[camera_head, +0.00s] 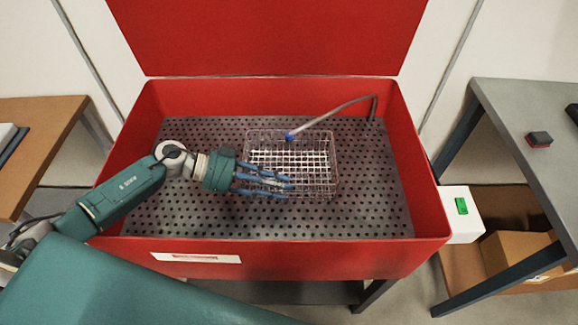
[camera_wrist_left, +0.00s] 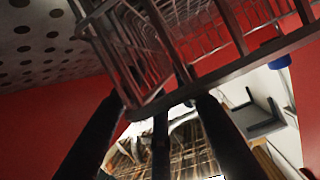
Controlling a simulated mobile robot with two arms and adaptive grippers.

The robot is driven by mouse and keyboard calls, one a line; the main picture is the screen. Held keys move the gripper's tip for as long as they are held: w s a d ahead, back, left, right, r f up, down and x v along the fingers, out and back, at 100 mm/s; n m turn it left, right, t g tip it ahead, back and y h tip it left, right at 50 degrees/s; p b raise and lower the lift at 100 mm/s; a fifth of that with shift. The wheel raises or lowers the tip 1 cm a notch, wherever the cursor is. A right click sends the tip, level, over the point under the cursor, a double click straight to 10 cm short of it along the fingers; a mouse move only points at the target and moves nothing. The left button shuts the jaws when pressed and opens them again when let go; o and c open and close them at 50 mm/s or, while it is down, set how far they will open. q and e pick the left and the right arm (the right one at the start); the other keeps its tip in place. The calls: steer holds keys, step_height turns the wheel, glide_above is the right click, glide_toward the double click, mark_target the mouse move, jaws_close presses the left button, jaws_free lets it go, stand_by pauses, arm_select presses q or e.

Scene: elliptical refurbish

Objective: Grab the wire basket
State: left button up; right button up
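The wire basket (camera_head: 318,160) is a silver rectangular mesh basket. It sits on the perforated metal floor of the red basin, right of centre. My left gripper (camera_head: 272,185) has blue fingers, extended and spread, that reach from the left across the basket's front-left part. In the left wrist view, the basket's wire side and rim (camera_wrist_left: 235,70) fill the upper part, and my dark fingers are close to a basket corner. The fingers look open; whether any touch the wire, I cannot tell. My right gripper is not in view.
The red basin (camera_head: 290,255) has raised walls and an upright red lid. A hose with a blue tip (camera_head: 290,137) hangs over the basket's back edge. A grey table (camera_head: 520,110) stands at the right and a brown one (camera_head: 40,140) at the left.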

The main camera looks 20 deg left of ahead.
arm_select(q)
steer(key=shift+x, duration=1)
steer(key=shift+c, duration=0.2)
jaws_close()
steer(key=shift+r, duration=0.15)
